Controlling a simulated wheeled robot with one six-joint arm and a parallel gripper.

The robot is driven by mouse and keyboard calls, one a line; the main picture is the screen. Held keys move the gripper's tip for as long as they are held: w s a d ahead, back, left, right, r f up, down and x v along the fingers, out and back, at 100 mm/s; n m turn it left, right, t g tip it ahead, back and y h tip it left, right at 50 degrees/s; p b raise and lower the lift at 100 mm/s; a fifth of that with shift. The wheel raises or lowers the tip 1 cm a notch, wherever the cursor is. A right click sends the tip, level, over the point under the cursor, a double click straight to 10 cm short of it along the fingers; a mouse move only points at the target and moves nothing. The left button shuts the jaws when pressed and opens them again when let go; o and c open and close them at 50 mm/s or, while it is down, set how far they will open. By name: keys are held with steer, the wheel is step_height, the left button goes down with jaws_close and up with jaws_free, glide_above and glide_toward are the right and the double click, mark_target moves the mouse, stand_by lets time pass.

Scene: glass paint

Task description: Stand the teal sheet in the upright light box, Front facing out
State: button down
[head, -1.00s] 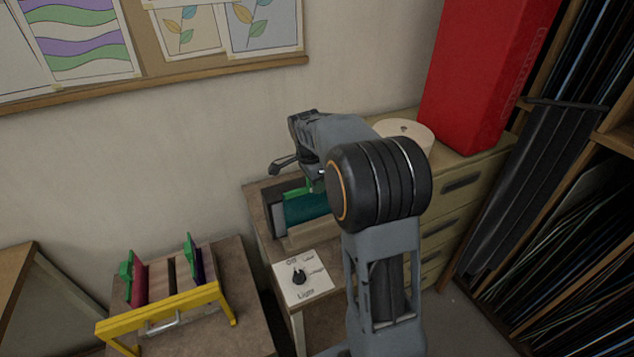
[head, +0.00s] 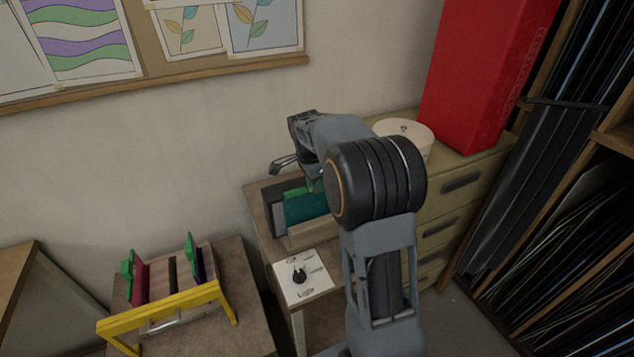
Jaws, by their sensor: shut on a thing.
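The teal sheet (head: 305,207) stands between the dark upright panel of the light box (head: 268,215) and its beige front ledge (head: 309,233). It looks slightly tilted, and its lower edge is hidden by the ledge. A green grip (head: 318,186) shows at its top edge. My gripper (head: 312,179) is at that green grip and shut on it, though my arm hides most of the fingers. The sheet's right part is hidden behind my arm. I cannot tell which face points outward.
A switch plate marked Light (head: 301,279) with a black knob is in front of the light box. A yellow-framed rack (head: 165,308) with green-gripped sheets stands at left. A round whitish box (head: 405,133) and a tall red box (head: 485,75) stand on drawers behind my arm.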

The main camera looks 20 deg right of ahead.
steer(key=shift+w, duration=0.1)
steer(key=c, duration=1.1)
jaws_free()
steer(key=shift+w+f, duration=0.1)
steer(key=shift+c, duration=0.2)
steer(key=o, duration=0.8)
steer(key=shift+r+p, duration=0.4)
steer(key=shift+r, duration=0.1)
step_height(320, 180, up, 6)
steer(key=p, duration=0.4)
steer(key=shift+f, duration=0.15)
